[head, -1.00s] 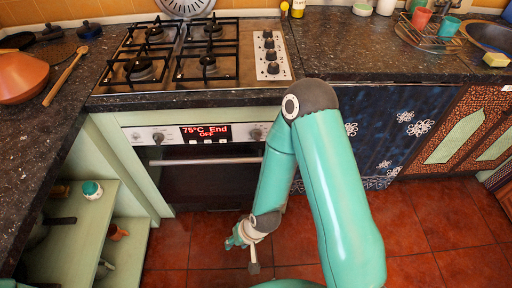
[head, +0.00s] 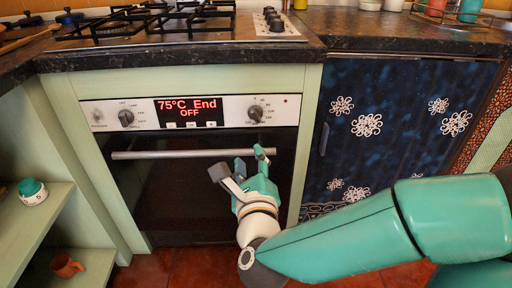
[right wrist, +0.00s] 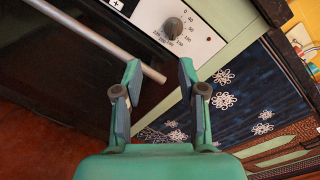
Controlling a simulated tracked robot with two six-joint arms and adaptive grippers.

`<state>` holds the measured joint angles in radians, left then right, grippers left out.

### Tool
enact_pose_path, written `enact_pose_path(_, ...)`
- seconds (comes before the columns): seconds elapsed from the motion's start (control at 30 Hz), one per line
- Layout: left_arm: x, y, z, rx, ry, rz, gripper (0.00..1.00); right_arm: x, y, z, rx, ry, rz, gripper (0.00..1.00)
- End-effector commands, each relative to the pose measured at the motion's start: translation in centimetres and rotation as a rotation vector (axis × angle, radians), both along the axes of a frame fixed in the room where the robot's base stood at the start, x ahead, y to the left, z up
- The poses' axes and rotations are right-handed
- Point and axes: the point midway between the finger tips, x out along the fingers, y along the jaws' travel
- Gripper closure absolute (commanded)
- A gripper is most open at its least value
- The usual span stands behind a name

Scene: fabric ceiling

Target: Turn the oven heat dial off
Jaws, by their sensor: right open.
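The oven heat dial (head: 255,113) is a dark knob on the right of the oven's pale control panel, with temperature numbers around it. It also shows in the right wrist view (right wrist: 172,27), beyond the fingertips. The oven display (head: 187,109) reads "75°C End OFF" in red. My right gripper (head: 241,165) is open and empty in front of the oven door, below the dial and apart from it. In the right wrist view its two fingers (right wrist: 160,72) stand apart, with the oven handle's end behind the left one. My left gripper is out of view.
A second dial (head: 126,117) sits left of the display. The oven handle (head: 185,154) runs across the door just below the panel. The dark countertop (head: 330,38) overhangs above. A dark blue flowered cabinet (head: 375,110) stands right; open green shelves (head: 35,215) stand left.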

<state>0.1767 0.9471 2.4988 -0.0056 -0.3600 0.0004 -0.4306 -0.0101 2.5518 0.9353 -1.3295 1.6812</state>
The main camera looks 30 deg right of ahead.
Motion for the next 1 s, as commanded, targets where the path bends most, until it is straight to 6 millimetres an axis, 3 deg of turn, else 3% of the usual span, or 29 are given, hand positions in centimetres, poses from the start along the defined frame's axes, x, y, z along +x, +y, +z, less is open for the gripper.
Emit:
enact_pose_path(0.03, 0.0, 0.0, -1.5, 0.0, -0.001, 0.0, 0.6, -0.6, -0.4, -0.7, 0.042, -0.042, -0.02, 0.59)
enact_pose_path(0.1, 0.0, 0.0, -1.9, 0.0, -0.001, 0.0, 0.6, -1.2, -0.8, -0.4, 0.083, -0.08, -0.043, 0.59)
enact_pose_path(0.37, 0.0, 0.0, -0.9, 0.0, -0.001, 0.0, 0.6, -0.5, -1.9, 0.3, 0.114, -0.107, -0.065, 0.59)
enact_pose_path(0.5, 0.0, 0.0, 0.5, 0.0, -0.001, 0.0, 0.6, 1.0, -2.9, 0.4, 0.113, -0.102, -0.067, 0.59)
enact_pose_path(0.93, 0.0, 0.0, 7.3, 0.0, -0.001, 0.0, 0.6, 3.3, -4.2, 0.5, 0.113, -0.098, -0.062, 0.59)
enact_pose_path(1.0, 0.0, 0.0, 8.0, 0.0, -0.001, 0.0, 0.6, 4.7, -5.2, 0.4, 0.114, -0.102, -0.066, 0.59)
